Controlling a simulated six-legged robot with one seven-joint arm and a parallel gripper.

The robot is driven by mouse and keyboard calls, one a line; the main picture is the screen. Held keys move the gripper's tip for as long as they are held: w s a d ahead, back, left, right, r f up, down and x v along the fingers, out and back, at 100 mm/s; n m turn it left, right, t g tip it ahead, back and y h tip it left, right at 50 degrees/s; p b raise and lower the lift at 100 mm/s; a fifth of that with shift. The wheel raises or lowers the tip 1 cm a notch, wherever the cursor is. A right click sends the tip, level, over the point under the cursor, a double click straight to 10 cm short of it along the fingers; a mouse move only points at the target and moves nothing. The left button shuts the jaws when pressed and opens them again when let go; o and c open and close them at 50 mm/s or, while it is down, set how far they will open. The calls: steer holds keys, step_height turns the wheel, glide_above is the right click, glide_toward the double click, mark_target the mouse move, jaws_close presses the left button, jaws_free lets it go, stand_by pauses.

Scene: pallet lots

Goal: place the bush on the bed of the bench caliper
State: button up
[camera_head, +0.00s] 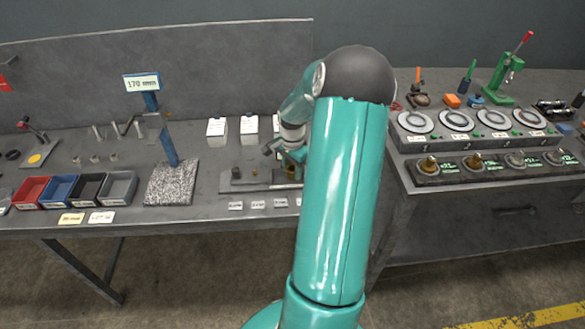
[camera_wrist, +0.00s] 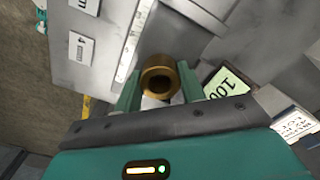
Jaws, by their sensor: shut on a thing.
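The bush is a short brass-coloured ring (camera_wrist: 174,70) with a dark bore, and it sits between my two green fingers in the wrist view. My gripper (camera_wrist: 160,88) is shut on it. In the head view my gripper (camera_head: 291,164) is low over the right part of the bench caliper (camera_head: 240,186), a low grey device on the bench. My own arm hides the caliper's right end there. In the wrist view a grey surface with a pale scale strip (camera_wrist: 132,42) lies beside the bush. I cannot tell whether the bush touches the bed.
A green display reading 100 (camera_wrist: 226,82) is close to my right finger. White boxes (camera_head: 217,127) stand behind the caliper and small labels (camera_head: 258,204) lie in front. A granite-like stand (camera_head: 172,183) and coloured bins (camera_head: 60,188) are left.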

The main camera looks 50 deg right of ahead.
mark_target(292, 168)
steer(key=shift+f, duration=0.1)
steer(key=o, duration=0.8)
step_height(292, 168, up, 12)
steer(key=w+a+r+n+h, duration=0.1)
steer(key=w+a+r+n, duration=0.1)
steer(key=a+r, duration=0.3)
steer(key=w+a+r+n, duration=0.2)
steer(key=a+n, duration=0.1)
steer(key=a, duration=0.4)
steer(key=s+a+r+n+t+h, duration=0.15)
steer(key=a+r+n, duration=0.35)
steer(key=a, duration=0.7)
steer(key=s+a+n+t, duration=0.1)
steer(key=s+a+n, duration=0.2)
steer(key=a, duration=0.2)
steer(key=s+a+r+n+t+y, duration=0.1)
steer(key=s+a+n, duration=0.2)
steer(key=a, duration=0.3)
steer(key=s+a+r+n+t+y, duration=0.1)
steer(key=s+a+n+t, duration=0.1)
steer(key=a, duration=0.4)
steer(key=shift+s+a+r+n+y, duration=0.1)
steer(key=shift+s+n+y, duration=0.05)
steer(key=shift+s+n, duration=0.35)
steer(key=shift+s+a+r+n+y, duration=0.1)
steer(key=shift+s+n, duration=0.3)
steer(key=shift+s, duration=0.15)
